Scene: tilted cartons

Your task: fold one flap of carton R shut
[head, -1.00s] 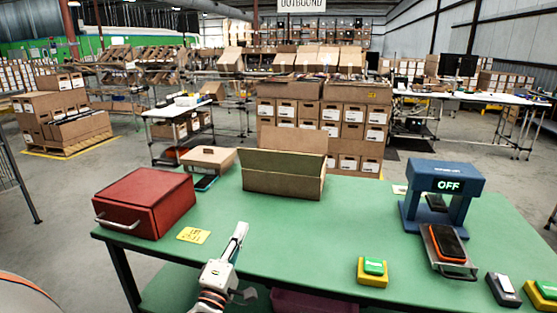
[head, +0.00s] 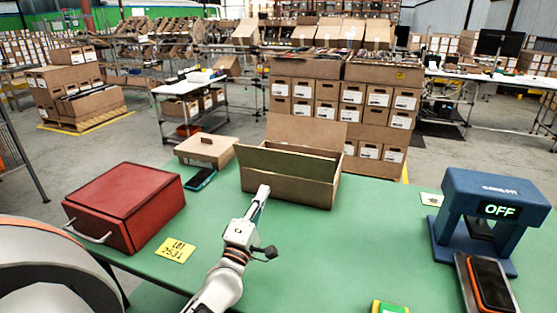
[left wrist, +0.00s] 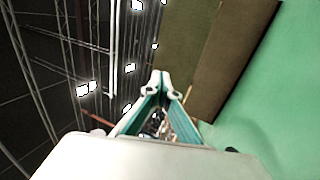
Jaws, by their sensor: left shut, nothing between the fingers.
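Carton R (head: 310,192) is the open brown carton on the green table, in the middle of the head view. Its far flap (head: 310,130) stands up, and a darker greenish panel (head: 290,163), perhaps its near flap, leans above the front wall. My left gripper (head: 264,190) is shut and empty, its tip in front of the carton's front wall, left of the middle. I cannot tell whether it touches. In the left wrist view, the shut fingertips (left wrist: 160,76) point toward brown carton panels (left wrist: 215,60). My right gripper is out of view.
On the green table (head: 330,250), a red box (head: 125,205) stands left, with a yellow lot card (head: 175,249) beside it. A small lidded carton (head: 205,149) and a phone (head: 200,178) lie behind. A blue scanner frame (head: 490,210) stands right. The table between is clear.

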